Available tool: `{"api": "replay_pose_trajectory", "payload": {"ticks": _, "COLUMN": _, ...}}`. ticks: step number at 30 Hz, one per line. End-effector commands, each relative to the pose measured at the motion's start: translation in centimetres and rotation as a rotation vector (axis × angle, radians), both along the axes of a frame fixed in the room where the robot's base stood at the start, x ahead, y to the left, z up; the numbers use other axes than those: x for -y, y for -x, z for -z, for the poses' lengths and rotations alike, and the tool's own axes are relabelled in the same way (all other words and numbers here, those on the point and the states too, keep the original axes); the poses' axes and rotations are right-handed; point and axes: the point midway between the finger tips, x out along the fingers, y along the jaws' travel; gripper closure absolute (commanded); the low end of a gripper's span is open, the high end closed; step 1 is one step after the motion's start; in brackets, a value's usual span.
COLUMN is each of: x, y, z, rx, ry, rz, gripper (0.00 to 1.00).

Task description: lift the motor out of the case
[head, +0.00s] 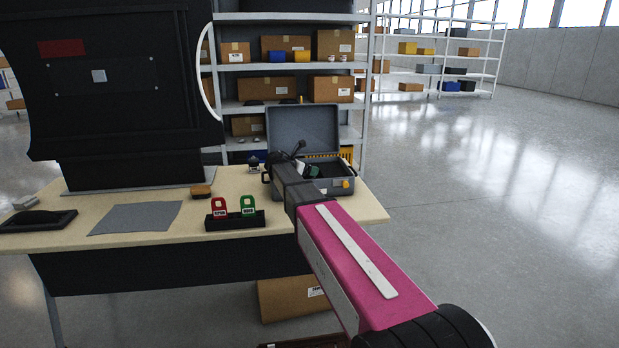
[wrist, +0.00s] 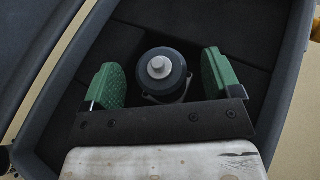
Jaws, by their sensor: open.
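The case (head: 303,130) stands open on the right end of the table, its lid tilted up at the back. In the wrist view I look down into the case, past its grey wall (wrist: 289,95), at a dark lining. The motor (wrist: 161,75), a dark round body with a light grey shaft on top, sits inside the case. My gripper (wrist: 160,80) is open, with one green finger on each side of the motor, apart from it in the picture. In the head view my arm hides part of the case, and the motor cannot be made out.
The table (head: 335,211) also holds a black rack (head: 235,220) with a red and a green tag, a grey mat (head: 136,217), a brush-like block (head: 201,191) and a dark pouch (head: 36,220). A large black panel (head: 110,90) stands at the left. Shelves (head: 237,67) stand behind.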

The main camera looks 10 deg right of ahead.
Motion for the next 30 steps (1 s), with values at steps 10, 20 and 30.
{"api": "replay_pose_trajectory", "payload": {"ticks": 10, "x": 0.0, "y": 0.0, "z": -0.1, "rx": 0.001, "ry": 0.002, "rz": 0.000, "gripper": 0.86}}
{"api": "replay_pose_trajectory", "payload": {"ticks": 20, "x": 0.0, "y": 0.0, "z": -0.8, "rx": 0.001, "ry": 0.002, "rz": 0.000, "gripper": 0.86}}
{"api": "replay_pose_trajectory", "payload": {"ticks": 30, "x": 2.6, "y": 1.1, "z": -5.7, "rx": 0.003, "ry": 0.001, "rz": 0.003, "gripper": 0.86}}
